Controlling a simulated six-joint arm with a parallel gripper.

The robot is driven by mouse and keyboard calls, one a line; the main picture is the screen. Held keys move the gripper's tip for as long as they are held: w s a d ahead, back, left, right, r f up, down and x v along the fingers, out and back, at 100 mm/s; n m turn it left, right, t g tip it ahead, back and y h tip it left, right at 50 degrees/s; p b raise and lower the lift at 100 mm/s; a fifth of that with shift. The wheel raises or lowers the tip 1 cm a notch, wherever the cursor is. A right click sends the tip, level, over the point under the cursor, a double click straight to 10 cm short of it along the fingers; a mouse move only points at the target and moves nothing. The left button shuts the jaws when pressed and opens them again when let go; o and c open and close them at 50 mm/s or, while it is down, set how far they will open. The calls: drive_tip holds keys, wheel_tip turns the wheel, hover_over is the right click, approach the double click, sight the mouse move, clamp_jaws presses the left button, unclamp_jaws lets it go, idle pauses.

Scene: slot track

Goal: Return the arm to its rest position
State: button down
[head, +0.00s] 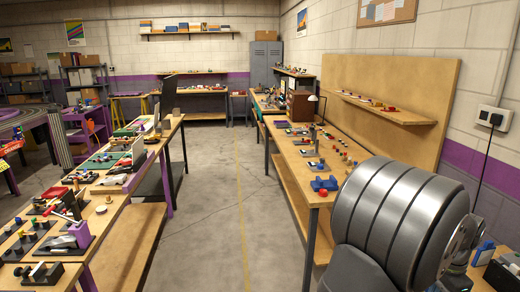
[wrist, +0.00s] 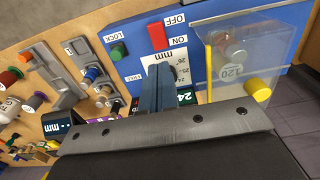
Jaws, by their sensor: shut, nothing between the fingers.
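My gripper (wrist: 158,70) shows in the wrist view, with its two dark fingers together and nothing between them. The fingers point at a blue panel (wrist: 290,45) and overlap part of it; I cannot tell whether they touch it. The dark gripper body (wrist: 165,132) with its screws fills the bottom of that view. In the head view, a large grey ribbed part of my arm (head: 395,220) stands at the lower right, and the gripper cannot be made out there.
The panel carries a red switch (wrist: 157,36), a green button (wrist: 118,52) and a clear cover (wrist: 222,70) with a yellow knob (wrist: 258,90). Grey slotted tracks (wrist: 48,72) lie at left. In the head view, crowded benches flank a clear aisle (head: 235,200).

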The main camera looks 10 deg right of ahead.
wheel_tip(320, 180, down, 7)
drive_tip(key=shift+r, duration=0.1)
idle(0.5)
drive_tip(key=shift+r, duration=0.1)
